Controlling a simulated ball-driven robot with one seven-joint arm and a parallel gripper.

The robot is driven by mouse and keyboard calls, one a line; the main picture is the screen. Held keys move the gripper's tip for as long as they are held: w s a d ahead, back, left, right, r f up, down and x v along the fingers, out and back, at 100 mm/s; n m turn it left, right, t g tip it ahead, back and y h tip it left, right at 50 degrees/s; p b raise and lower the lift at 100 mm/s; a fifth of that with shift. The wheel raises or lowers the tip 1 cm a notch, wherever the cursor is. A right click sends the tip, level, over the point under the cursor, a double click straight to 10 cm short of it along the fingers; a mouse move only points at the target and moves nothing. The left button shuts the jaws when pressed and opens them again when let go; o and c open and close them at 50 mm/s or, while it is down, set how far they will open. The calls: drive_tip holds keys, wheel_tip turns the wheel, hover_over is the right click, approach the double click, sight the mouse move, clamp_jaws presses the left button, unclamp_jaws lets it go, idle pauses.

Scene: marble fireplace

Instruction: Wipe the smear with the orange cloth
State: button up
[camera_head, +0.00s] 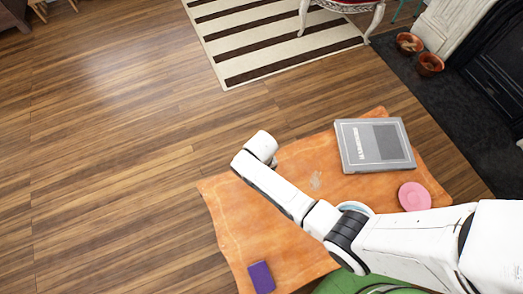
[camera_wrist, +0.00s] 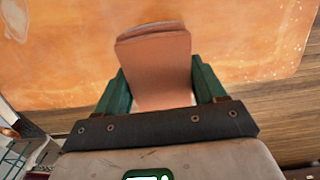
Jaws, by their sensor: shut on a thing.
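The orange cloth (camera_wrist: 157,68) is a folded salmon-orange pad in the wrist view. My gripper (camera_wrist: 160,84) is shut on it, with a green finger on each side. The cloth is in front of the orange wooden tabletop (camera_wrist: 75,55); I cannot tell whether it touches it. My gripper's fingers and the cloth cannot be made out in the head view.
On the table (camera_head: 235,215) lie a grey book (camera_head: 372,146), a pink round object (camera_head: 414,196) and a purple box (camera_head: 261,277). My arm crosses above the table. A green chair (camera_head: 345,284) stands at the near edge. The wooden floor at left is clear.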

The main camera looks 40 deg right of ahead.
drive_tip(key=shift+r+p, duration=1.4)
drive_tip(key=shift+r, duration=0.45)
